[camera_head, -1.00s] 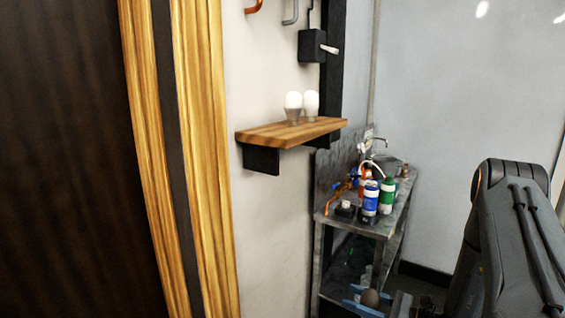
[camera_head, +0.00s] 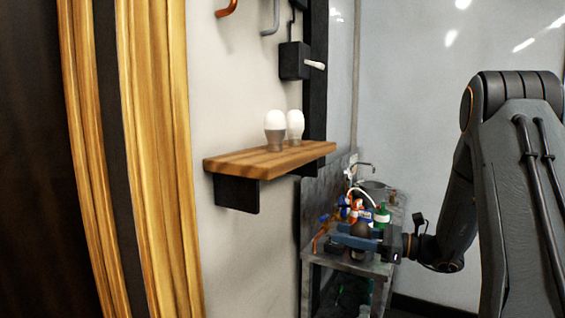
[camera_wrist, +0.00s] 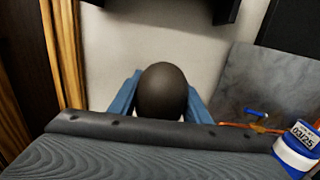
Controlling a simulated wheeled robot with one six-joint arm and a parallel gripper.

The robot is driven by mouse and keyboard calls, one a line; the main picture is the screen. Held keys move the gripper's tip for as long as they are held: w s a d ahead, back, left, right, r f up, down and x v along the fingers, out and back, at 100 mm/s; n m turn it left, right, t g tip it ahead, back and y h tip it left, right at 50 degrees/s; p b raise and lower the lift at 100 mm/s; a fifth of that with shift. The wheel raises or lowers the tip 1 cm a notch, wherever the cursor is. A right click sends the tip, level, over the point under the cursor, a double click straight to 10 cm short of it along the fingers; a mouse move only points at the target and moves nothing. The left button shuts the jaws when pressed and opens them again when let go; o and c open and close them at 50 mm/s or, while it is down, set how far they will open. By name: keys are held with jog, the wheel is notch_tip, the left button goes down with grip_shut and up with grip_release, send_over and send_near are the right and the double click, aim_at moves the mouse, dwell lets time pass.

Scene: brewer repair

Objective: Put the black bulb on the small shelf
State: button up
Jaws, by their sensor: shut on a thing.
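My gripper (camera_head: 359,240) is in the lower middle of the head view, with blue fingers shut on the black bulb (camera_head: 359,229). The dark rounded top of the bulb also shows in the wrist view (camera_wrist: 162,90), between the two blue fingers; its base is hidden there. The small wooden shelf (camera_head: 235,163) is on the wall, left of and higher than my gripper in the head view. Two white bulbs stand upright on it: one nearer (camera_head: 275,127) and one just behind it (camera_head: 295,126).
A metal sink bench (camera_head: 385,262) with cans and bottles (camera_head: 381,216) stands beyond my gripper. A black box with a lever (camera_head: 294,61) is on the wall above the shelf. A wooden door frame (camera_head: 155,160) is at left. The shelf's front left part is bare.

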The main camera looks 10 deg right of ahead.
jog(key=s+a+r+g+b, duration=0.1)
jog(key=s+a+r+b, duration=0.1)
jog(key=r, duration=0.9)
jog(key=s+a+r+b, duration=0.1)
jog(key=s+a+r, duration=0.15)
jog(key=r, duration=0.75)
jog(key=s+a+r+n+g+y+b, duration=0.1)
jog(key=s+a+r+b, duration=0.1)
jog(key=s+a+r, duration=0.5)
jog(key=s+a+r+n+b, duration=0.15)
jog(key=s+r, duration=0.25)
jog(key=r, duration=0.4)
jog(key=shift+m, duration=0.55)
jog(key=w+p+x, duration=0.1)
jog(key=x, duration=0.5)
jog(key=w+d+f+p+x, duration=0.1)
jog(key=x, duration=0.6)
jog(key=w+f+p+x, duration=0.1)
jog(key=p+x, duration=0.1)
jog(key=x, duration=0.4)
jog(key=shift+w, duration=0.3)
notch_tip(320, 180, down, 5)
jog(key=shift+r+p, duration=0.25)
jog(key=shift+p, duration=0.15)
jog(key=shift+w+a+f+p, duration=0.1)
jog(key=shift+a+f+p, duration=0.05)
jog(key=shift+f+p, duration=0.15)
jog(key=shift+f, duration=0.2)
